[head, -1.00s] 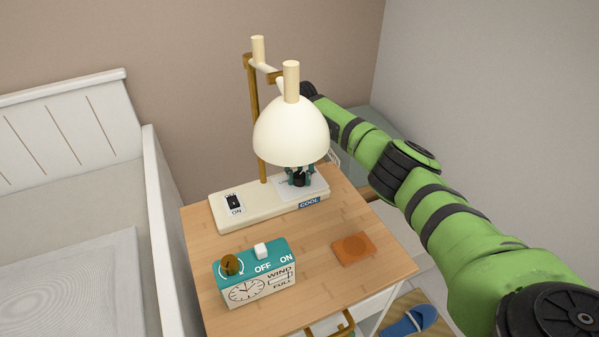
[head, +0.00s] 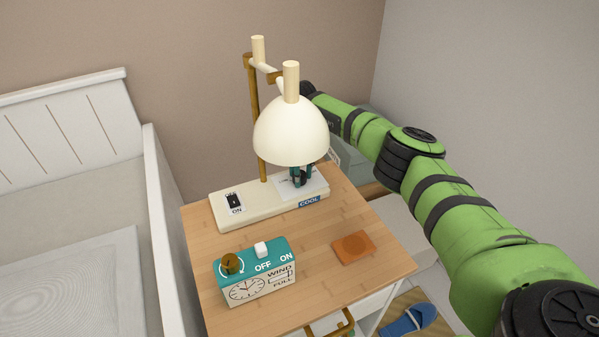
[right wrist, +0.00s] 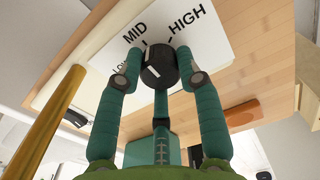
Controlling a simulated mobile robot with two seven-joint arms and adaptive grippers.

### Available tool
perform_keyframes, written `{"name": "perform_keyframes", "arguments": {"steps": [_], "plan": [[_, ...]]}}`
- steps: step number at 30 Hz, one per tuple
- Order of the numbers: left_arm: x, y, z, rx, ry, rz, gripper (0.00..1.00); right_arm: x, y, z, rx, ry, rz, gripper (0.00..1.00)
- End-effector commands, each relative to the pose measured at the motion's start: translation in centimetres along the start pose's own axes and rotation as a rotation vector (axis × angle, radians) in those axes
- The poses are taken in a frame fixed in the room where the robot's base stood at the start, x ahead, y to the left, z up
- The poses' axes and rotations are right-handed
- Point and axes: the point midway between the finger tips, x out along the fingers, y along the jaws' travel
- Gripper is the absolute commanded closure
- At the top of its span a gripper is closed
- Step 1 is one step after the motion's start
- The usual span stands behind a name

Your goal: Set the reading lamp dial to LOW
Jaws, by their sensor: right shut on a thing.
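The reading lamp (head: 291,130) stands at the back of the bedside table, its cream shade above its base (head: 240,209). The black dial (right wrist: 158,64) sits on a white plate (right wrist: 215,50) marked MID and HIGH, with the LOW mark partly hidden by a finger. My right gripper (right wrist: 156,72) is shut on the dial, one teal finger on each side. In the head view my right gripper (head: 301,177) is just under the shade, which hides part of it. I cannot clearly tell which mark the dial points to. My left gripper is not in view.
A teal and white clock box (head: 258,272) with a brown knob stands at the table's front left. An orange coaster (head: 353,248) lies to its right. A rocker switch (head: 234,201) is on the lamp base. The wooden lamp post (right wrist: 50,120) is close to my gripper.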

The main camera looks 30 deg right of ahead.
Motion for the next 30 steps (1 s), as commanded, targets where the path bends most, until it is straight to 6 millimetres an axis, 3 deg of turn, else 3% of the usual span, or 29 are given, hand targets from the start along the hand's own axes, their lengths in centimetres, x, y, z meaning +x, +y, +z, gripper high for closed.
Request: {"name": "perform_keyframes", "arguments": {"steps": [11,21,30], "plan": [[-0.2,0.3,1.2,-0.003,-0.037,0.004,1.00,-0.3,-0.2,0.4,-0.353,-0.015,-0.005,0.96],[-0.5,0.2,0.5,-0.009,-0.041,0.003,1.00,-0.3,0.0,0.4,-0.674,-0.016,-0.006,0.96],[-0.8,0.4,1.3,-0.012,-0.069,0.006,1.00,-0.3,0.1,0.3,-0.909,-0.016,-0.006,0.96]]}}
